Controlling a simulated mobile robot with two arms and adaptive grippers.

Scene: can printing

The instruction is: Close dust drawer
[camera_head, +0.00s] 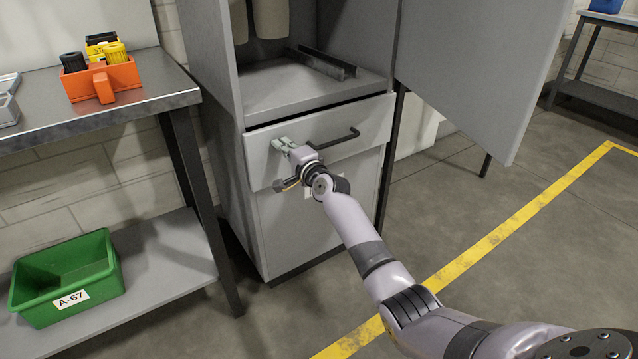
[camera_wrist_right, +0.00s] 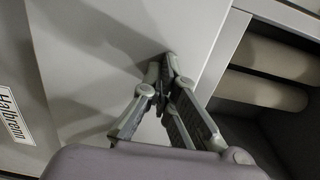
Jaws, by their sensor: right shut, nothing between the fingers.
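The dust drawer (camera_head: 345,120) is the grey front with a dark bar handle in the upper part of the cabinet's lower section. A narrow dark gap shows along its top edge, and I cannot tell for sure how far out it stands. My right gripper (camera_head: 281,143) is shut and empty, with its fingertips at the left part of the drawer front, left of the handle (camera_head: 338,140). In the right wrist view the shut fingers (camera_wrist_right: 168,75) meet or nearly meet the pale drawer front (camera_wrist_right: 130,40). My left gripper is not in view.
The cabinet's upper compartment (camera_head: 300,85) is open, with its door (camera_head: 480,70) swung out to the right. A metal table (camera_head: 150,88) at left carries an orange holder (camera_head: 100,80). A green bin (camera_head: 65,275) sits on its lower shelf. Floor at right is clear.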

